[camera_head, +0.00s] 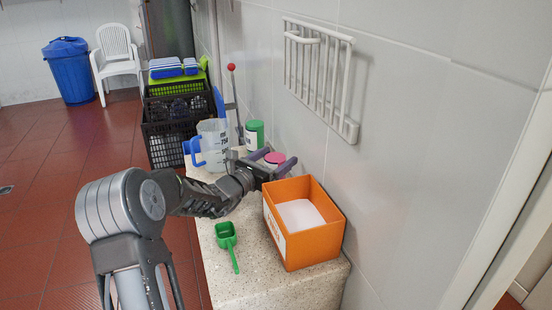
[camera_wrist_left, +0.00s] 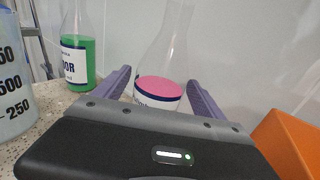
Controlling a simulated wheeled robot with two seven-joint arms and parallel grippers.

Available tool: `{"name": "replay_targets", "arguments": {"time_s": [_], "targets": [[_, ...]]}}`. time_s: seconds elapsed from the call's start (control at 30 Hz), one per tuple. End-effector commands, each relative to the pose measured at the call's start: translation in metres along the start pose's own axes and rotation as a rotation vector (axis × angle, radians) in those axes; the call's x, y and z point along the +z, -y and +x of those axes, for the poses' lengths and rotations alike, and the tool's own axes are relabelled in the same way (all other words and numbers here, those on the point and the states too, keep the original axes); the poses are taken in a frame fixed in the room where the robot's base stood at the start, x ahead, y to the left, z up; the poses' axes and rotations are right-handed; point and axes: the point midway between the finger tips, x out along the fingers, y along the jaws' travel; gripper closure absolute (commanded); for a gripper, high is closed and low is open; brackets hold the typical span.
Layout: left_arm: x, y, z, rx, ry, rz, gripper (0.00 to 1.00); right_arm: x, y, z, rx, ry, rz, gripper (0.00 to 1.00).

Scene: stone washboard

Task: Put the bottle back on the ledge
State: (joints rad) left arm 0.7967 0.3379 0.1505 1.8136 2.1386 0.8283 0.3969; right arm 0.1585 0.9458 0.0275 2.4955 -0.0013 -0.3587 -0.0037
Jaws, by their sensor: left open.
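A clear bottle with pink liquid (camera_wrist_left: 158,88) and a white label stands between the fingers of my left gripper (camera_wrist_left: 158,76). The fingers are open on either side of it, and its lower part is hidden behind the gripper body. In the head view the pink bottle (camera_head: 274,157) shows just beyond my left gripper (camera_head: 273,162). A second bottle with green liquid (camera_wrist_left: 78,58) stands to the left in the wrist view, and it also shows farther back in the head view (camera_head: 254,133). The speckled stone ledge (camera_head: 240,284) runs along the tiled wall. My right gripper is out of view.
An orange box (camera_head: 312,246) with white contents stands right of my left gripper. A green scoop (camera_head: 227,238) lies on the ledge before it. A measuring jug (camera_head: 212,143) stands left of the gripper. A white rack (camera_head: 319,78) hangs on the wall above.

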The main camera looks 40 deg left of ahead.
Motion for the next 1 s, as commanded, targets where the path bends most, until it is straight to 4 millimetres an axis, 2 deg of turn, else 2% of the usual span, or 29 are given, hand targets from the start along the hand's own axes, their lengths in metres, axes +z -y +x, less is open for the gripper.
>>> {"name": "replay_targets", "arguments": {"time_s": [0.17, 0.4, 0.6, 0.73, 1.0], "targets": [[-0.001, -0.001, -0.025, 0.004, -0.002, 0.001, 0.20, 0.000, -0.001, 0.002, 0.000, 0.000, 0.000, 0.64], [-0.001, -0.002, -0.076, 0.005, -0.002, 0.002, 0.20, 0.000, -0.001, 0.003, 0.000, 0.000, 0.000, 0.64], [-0.001, -0.001, -0.108, 0.003, -0.001, 0.000, 0.20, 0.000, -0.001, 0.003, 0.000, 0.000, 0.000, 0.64], [-0.001, -0.001, -0.117, 0.002, -0.002, -0.001, 0.20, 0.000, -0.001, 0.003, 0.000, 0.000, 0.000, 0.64], [-0.001, -0.001, -0.118, 0.001, -0.001, 0.000, 0.20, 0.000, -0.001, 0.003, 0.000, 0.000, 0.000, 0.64]]}}
